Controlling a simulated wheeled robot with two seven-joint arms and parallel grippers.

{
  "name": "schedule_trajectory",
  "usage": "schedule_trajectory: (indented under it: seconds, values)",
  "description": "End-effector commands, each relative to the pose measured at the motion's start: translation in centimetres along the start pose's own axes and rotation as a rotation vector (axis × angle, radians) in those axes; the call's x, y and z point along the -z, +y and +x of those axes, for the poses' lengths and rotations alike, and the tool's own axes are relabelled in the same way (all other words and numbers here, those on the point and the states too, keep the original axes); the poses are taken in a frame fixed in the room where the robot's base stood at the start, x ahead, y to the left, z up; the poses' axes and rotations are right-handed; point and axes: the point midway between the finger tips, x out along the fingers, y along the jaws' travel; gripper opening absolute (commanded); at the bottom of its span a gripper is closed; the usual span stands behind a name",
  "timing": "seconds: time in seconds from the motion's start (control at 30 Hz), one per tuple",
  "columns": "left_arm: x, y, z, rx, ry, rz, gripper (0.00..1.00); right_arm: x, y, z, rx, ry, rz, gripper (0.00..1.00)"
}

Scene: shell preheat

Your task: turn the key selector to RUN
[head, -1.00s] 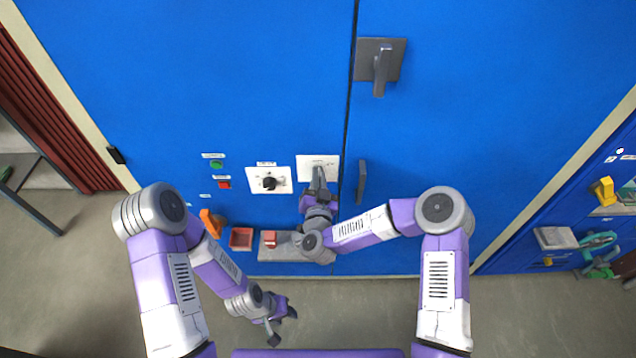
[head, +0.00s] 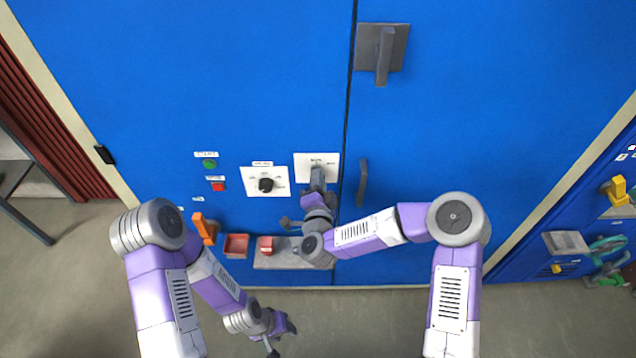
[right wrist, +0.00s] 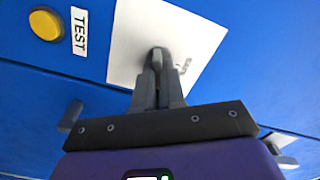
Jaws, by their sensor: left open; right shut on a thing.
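The key selector is a white plate (head: 327,165) on the blue cabinet door, left of the door seam. In the head view my right gripper (head: 317,180) covers its middle. In the right wrist view the plate (right wrist: 130,30) shows a dark grey key (right wrist: 160,56) standing out from it. My right gripper (right wrist: 158,85) is shut on this key. The plate's lettering is too small or tilted to read, so I cannot tell which mark the key faces. My left gripper (head: 281,338) is open and empty, low in front of the cabinet, away from the door.
A second plate with a black knob (head: 266,185) is left of the selector. Green (head: 210,163) and red (head: 217,187) buttons are further left. Below are an orange handle (head: 203,228), a red tray (head: 236,240) and a grey ledge (head: 280,262). A yellow TEST button (right wrist: 46,25) is near the plate.

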Motion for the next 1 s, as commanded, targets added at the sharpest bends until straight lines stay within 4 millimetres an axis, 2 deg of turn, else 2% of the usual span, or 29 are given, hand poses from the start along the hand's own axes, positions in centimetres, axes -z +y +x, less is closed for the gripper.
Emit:
schedule_trajectory:
  seconds: [0.5, 0.53, 0.7, 1.0]
  values:
    - [0.01, -0.05, 0.15, 0.0, 0.0, 0.0, 0.43, 0.3, -0.31, 0.17, 0.007, 0.009, 0.024, 0.0]
    - [0.01, -0.05, 0.15, 0.0, 0.0, 0.0, 0.43, 0.3, -0.31, 0.17, 0.007, 0.009, 0.024, 0.13]
    - [0.01, -0.06, 0.15, 0.0, 0.0, 0.0, 0.43, 0.24, -0.2, 0.14, 0.005, 0.007, 0.022, 0.35]
    - [0.01, -0.06, 0.15, 0.0, 0.0, 0.0, 0.43, 0.08, -0.1, -0.19, 0.002, 0.002, 0.02, 0.35]
